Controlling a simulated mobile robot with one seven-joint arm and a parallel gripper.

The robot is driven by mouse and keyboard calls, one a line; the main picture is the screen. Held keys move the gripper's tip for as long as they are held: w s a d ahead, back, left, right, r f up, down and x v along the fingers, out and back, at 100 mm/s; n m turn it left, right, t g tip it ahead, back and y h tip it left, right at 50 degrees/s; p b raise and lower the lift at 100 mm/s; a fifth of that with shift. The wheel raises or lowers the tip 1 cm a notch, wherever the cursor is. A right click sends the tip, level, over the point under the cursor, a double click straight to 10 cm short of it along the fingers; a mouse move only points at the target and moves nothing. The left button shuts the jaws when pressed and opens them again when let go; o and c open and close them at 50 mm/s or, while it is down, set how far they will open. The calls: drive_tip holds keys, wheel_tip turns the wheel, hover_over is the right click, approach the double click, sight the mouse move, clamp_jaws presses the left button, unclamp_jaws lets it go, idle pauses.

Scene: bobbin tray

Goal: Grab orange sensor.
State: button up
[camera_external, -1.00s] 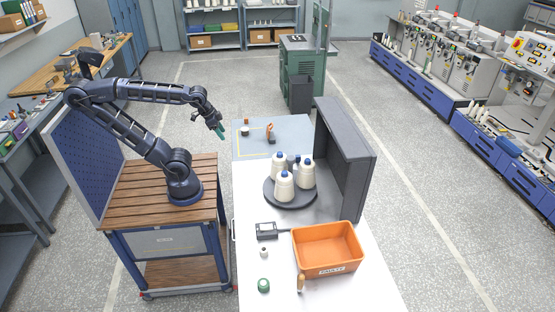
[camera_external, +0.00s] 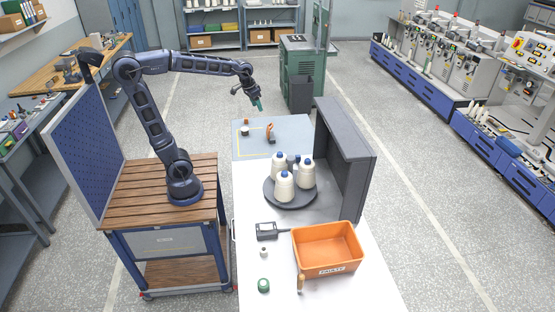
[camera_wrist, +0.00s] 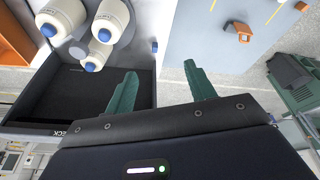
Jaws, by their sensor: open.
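The orange sensor (camera_external: 270,133) stands on the blue-grey mat (camera_external: 297,130) at the far end of the white table. It looks like an upright orange piece with a dark part by its base. In the wrist view the likely same orange piece (camera_wrist: 238,29) lies at the upper right, beyond the right fingertip. My gripper (camera_external: 257,105) is in the air above the mat's far side, its green fingers pointing down. In the wrist view my gripper (camera_wrist: 160,76) has its fingers wide apart with nothing between them.
Several white bobbins (camera_external: 285,186) stand on a dark round tray (camera_external: 270,194) nearer the camera. A tall dark panel (camera_external: 345,160) rises at the right. A small orange-brown piece (camera_external: 246,121) sits at the mat's far left. An orange bin (camera_external: 328,261) is at the near end.

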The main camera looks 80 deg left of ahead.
drive_tip(key=w+a+f+n+g, duration=0.15)
drive_tip(key=w+a, duration=0.25)
drive_tip(key=a, duration=0.5)
drive_tip(key=w+a+f+n, duration=0.2)
drive_tip(key=w+a+f, duration=0.15)
drive_tip(key=a, duration=0.55)
drive_tip(key=w+a+f+n, duration=0.15)
drive_tip(key=w+a, duration=0.35)
drive_tip(key=a, duration=0.5)
drive_tip(key=n+g, duration=0.2)
drive_tip(key=n, duration=0.4)
hover_over(246, 120)
drive_tip(key=a, duration=0.1)
drive_tip(key=shift+h, duration=0.4)
drive_tip(key=f, duration=3.3)
drive_tip(key=shift+w+a+f, duration=0.1)
drive_tip(key=shift+a+f, duration=0.05)
drive_tip(key=shift+a, duration=0.05)
drive_tip(key=shift+a+f+n, duration=0.1)
drive_tip(key=shift+f+n, duration=0.2)
drive_tip(key=shift+f, duration=0.2)
wheel_tip(246, 120, down, 10)
drive_tip(key=shift+c, duration=0.2)
